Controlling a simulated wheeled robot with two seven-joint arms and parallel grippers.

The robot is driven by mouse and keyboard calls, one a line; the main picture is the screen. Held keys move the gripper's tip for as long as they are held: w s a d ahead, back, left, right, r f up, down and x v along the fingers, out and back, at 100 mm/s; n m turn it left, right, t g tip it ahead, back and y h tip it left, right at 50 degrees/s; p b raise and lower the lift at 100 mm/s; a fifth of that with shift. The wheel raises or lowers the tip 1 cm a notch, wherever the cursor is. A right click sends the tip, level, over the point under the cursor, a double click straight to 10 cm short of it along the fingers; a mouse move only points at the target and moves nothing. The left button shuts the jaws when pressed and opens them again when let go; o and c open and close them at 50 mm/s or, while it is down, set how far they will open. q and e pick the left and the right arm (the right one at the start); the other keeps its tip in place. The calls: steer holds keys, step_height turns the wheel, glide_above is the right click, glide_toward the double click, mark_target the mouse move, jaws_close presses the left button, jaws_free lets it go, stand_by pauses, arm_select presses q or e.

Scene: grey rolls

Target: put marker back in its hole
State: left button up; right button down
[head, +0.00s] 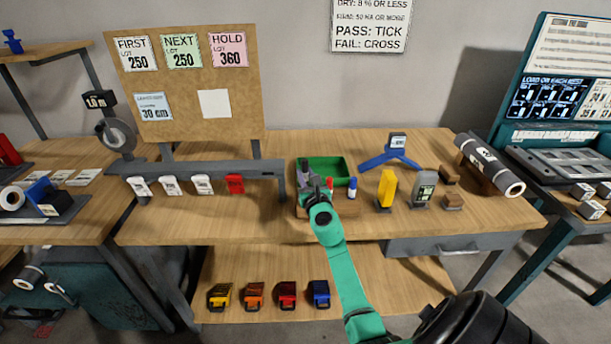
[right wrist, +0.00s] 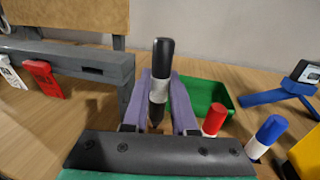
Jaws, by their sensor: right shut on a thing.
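A black marker with a pale grey band (right wrist: 161,72) stands roughly upright between the purple fingers of my right gripper (right wrist: 163,104). In the head view this gripper (head: 307,178) is over the left part of a small brown wooden block (head: 345,208). A red marker (right wrist: 214,120) and a blue-and-white marker (right wrist: 266,136) stand to the right of the gripper; the blue one also shows in the head view (head: 352,188). The black marker's lower end and any hole under it are hidden by my gripper. My left gripper is not in view.
A green tray (head: 334,168) lies just behind the block. To the right are a blue stand (head: 390,158), a yellow object (head: 386,188) and a grey meter (head: 424,190). A grey rail with hanging tags (head: 210,172) is to the left. The table's front left is clear.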

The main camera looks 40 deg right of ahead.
stand_by(0.6)
steer(key=shift+f, duration=0.1)
steer(key=shift+f+b, duration=0.35)
steer(key=shift+f+b, duration=2.65)
steer(key=shift+f, duration=0.2)
steer(key=c, duration=0.6)
jaws_free()
steer(key=shift+s, duration=0.1)
